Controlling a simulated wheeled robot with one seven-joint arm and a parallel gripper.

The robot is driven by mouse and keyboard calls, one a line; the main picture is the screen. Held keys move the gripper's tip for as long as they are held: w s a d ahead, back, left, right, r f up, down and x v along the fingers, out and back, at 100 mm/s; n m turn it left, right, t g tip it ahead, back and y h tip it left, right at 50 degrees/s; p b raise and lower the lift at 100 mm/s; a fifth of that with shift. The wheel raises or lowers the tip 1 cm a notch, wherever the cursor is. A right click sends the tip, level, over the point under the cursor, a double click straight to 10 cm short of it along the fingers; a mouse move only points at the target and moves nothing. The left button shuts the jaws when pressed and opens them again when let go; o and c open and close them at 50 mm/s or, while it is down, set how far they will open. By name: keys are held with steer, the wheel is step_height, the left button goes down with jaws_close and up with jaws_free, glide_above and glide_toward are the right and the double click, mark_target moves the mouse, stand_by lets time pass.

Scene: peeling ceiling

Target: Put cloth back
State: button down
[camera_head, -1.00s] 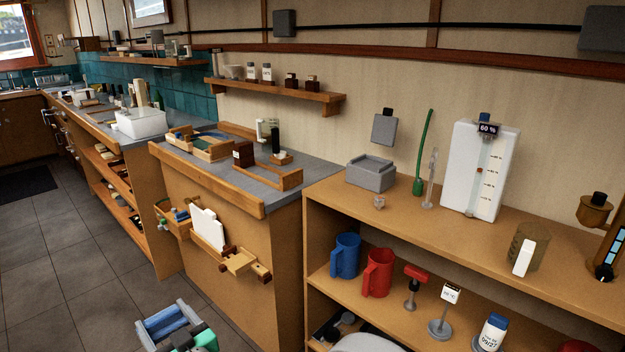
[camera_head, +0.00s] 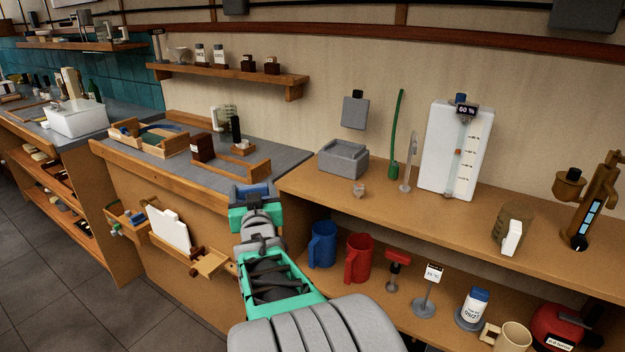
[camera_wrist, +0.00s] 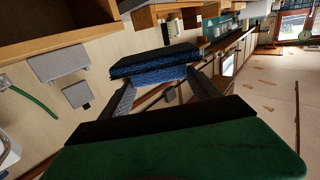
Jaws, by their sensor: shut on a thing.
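My gripper (camera_head: 252,195) reaches up in the middle of the head view, in front of the right end of the grey-topped counter. In the wrist view it is shut on a dark blue, textured folded cloth (camera_wrist: 155,62), held between the fingertips. In the head view only a small blue strip of the cloth (camera_head: 252,189) shows at the gripper's tip; the rest is hidden. A grey open box (camera_head: 343,158) stands on the wooden shelf to the right of the gripper, apart from it. A grey square (camera_head: 355,112) hangs on the wall above the box.
The counter (camera_head: 215,178) holds wooden trays and a dark box (camera_head: 202,148). Below the shelf top, a blue mug (camera_head: 322,245) and a red mug (camera_head: 358,258) stand right of my arm. A white measuring panel (camera_head: 455,150) and a green stem (camera_head: 396,135) stand farther right.

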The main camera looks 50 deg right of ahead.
steer(key=s+d+r+m+g+h, duration=0.2)
steer(key=s+d+r+g, duration=0.15)
steer(key=s+d, duration=0.4)
steer(key=s+d+r+m+g+h, duration=0.2)
steer(key=s+d+r+m, duration=0.1)
steer(key=s+d+r, duration=0.4)
steer(key=p, duration=0.2)
glide_above(312, 184)
steer(key=f, duration=1)
steer(key=shift+s+a+f, duration=0.2)
steer(key=shift+s, duration=0.2)
steer(key=shift+w+d+f, duration=0.1)
steer(key=shift+w+f, duration=0.1)
steer(key=shift+f, duration=0.1)
steer(key=shift+w+f, duration=0.1)
steer(key=shift+f, duration=1.6)
steer(key=shift+f, duration=0.1)
steer(key=shift+f+b, duration=0.15)
steer(key=shift+b, duration=0.15)
steer(key=shift+c, duration=0.8)
jaws_free()
